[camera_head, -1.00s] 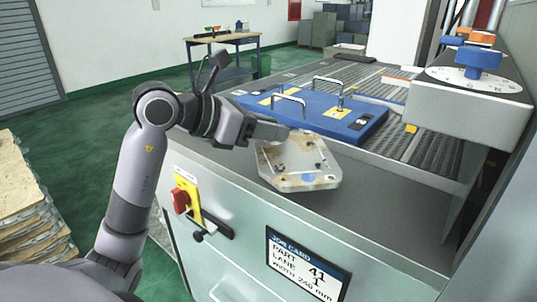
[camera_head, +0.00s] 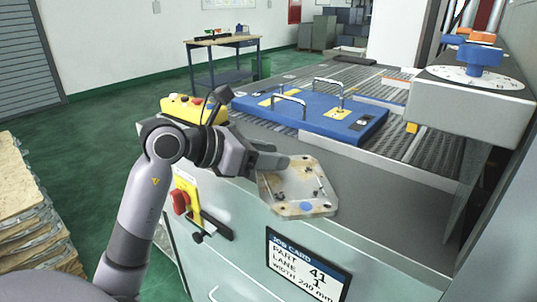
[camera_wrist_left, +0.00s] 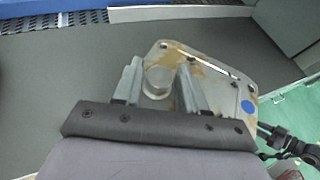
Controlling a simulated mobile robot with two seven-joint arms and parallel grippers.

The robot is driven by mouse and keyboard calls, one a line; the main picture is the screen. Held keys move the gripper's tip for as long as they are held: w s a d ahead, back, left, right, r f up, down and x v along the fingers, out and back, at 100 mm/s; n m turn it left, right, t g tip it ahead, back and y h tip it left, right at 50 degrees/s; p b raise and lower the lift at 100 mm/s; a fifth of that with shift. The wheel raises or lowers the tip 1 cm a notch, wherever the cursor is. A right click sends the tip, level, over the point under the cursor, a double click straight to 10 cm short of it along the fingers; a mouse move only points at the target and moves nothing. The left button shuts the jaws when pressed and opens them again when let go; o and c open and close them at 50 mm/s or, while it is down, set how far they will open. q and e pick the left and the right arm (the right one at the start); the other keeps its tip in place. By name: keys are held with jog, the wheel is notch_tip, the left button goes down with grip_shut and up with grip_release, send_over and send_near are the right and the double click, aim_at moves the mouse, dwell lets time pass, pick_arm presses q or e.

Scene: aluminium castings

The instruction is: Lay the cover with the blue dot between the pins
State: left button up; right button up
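The cover (camera_head: 292,188) is a pale metal plate with cut corners, brown stains, small holes and a blue dot (camera_head: 306,206). I cannot make out the pins. My right gripper is not in view.
A blue plate (camera_head: 310,118) with metal handles lies on the grey slatted bed behind the cover. A dial housing (camera_head: 470,90) overhangs at the right. A yellow button box (camera_head: 190,108) stands behind my arm. The grey ledge (camera_head: 400,200) right of the cover is bare.

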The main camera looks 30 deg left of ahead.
pick_arm(q)
jog(key=shift+o, duration=0.6)
